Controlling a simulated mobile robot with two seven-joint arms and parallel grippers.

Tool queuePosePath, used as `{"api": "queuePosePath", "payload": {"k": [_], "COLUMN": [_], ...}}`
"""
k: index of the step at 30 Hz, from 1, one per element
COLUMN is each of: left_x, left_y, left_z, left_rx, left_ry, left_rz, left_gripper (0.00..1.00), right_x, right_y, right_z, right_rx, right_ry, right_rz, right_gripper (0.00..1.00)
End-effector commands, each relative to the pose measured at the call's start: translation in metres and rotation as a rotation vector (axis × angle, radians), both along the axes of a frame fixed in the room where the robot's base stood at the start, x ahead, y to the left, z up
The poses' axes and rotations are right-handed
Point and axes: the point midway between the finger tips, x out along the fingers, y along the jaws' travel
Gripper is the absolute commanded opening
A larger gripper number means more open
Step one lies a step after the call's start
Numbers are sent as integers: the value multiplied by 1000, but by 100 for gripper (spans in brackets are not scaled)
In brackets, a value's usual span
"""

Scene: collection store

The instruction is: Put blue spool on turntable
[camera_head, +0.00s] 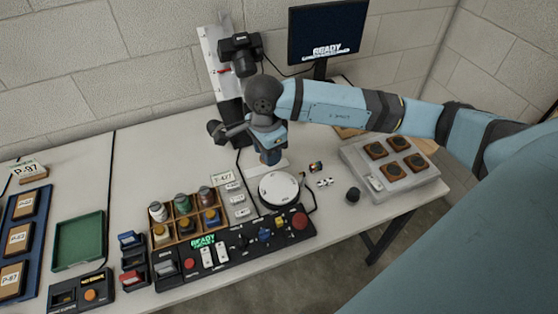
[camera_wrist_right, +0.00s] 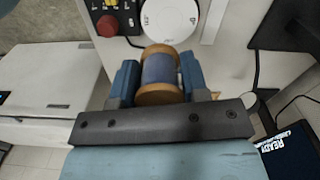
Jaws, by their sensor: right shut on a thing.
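My right gripper (camera_wrist_right: 158,80) is shut on a spool with blue-grey thread and tan wooden ends (camera_wrist_right: 159,72), which lies between its two blue fingers. In the head view my right gripper (camera_head: 270,156) is just behind the turntable, and the spool cannot be made out there. The turntable (camera_head: 278,188) is a round white disc with no spool on it. It also shows at the top of the wrist view (camera_wrist_right: 172,18), beyond the spool and apart from it. My left gripper is not in view.
A black control panel (camera_head: 235,243) with buttons lies in front. A camera on a stand (camera_head: 240,52) and a monitor (camera_head: 327,32) are behind. A grey tray (camera_head: 390,182) of brown blocks is at right.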

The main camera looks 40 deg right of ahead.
Motion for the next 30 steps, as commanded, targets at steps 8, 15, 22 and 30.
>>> {"api": "queuePosePath", "payload": {"k": [8,15,22,30], "left_x": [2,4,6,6], "left_y": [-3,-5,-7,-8], "left_z": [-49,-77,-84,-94], "left_rx": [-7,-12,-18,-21], "left_ry": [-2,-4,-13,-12], "left_rz": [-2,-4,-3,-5], "left_gripper": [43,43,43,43], "right_x": [11,12,10,8], "right_y": [-16,-30,-38,-39], "right_z": [8,24,35,1], "right_rx": [-1,-1,-4,-8], "right_ry": [-5,-7,-9,0], "right_rz": [-759,-1363,-1698,-1768], "right_gripper": [18,18,18,18]}}
